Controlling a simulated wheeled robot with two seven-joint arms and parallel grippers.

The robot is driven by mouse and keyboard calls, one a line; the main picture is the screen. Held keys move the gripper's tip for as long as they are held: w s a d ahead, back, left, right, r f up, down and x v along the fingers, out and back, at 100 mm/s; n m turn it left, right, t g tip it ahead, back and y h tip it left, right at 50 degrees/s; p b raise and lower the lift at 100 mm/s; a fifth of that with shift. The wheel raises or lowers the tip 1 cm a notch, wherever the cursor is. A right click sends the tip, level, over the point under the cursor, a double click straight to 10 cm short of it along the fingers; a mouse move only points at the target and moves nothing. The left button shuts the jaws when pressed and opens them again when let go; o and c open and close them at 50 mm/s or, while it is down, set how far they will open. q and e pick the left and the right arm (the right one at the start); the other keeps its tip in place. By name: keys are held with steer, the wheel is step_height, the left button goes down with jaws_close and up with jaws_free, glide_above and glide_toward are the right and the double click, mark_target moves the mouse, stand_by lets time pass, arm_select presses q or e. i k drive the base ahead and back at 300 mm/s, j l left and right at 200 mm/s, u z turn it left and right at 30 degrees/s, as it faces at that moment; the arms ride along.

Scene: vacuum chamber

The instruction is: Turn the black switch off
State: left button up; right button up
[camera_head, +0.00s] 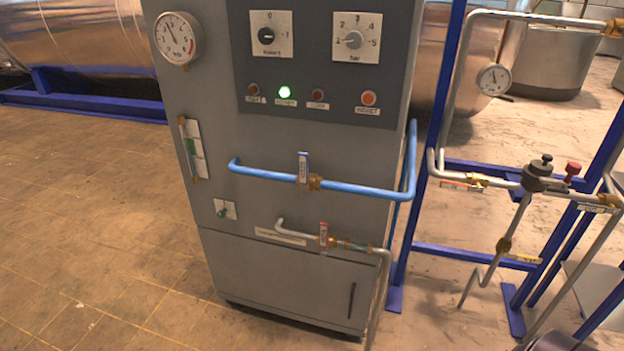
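The black switch (267,36) is a round rotary knob on a white plate at the upper left of the dark control panel (320,75). The plate has a "0" above the knob and a "1" to its right. The light mark on the knob seems to point right, toward the "1". A green lamp (285,92) below the knob is lit. Neither of my grippers is in view.
Indicator lamps and an orange button (368,97) are below. A blue pipe (345,187) and a metal pipe (300,236) stick out from the grey cabinet (290,285). Floor at left is clear.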

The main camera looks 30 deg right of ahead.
mark_target(266, 36)
steer(key=z, duration=0.6)
steer(key=i+j+z, duration=0.25)
steer(key=z, duration=0.25)
steer(key=i+j+z, duration=0.2)
steer(key=j+z, duration=0.25)
steer(key=i+j+z, duration=0.15)
steer(key=j+z, duration=0.15)
steer(key=z, duration=0.2)
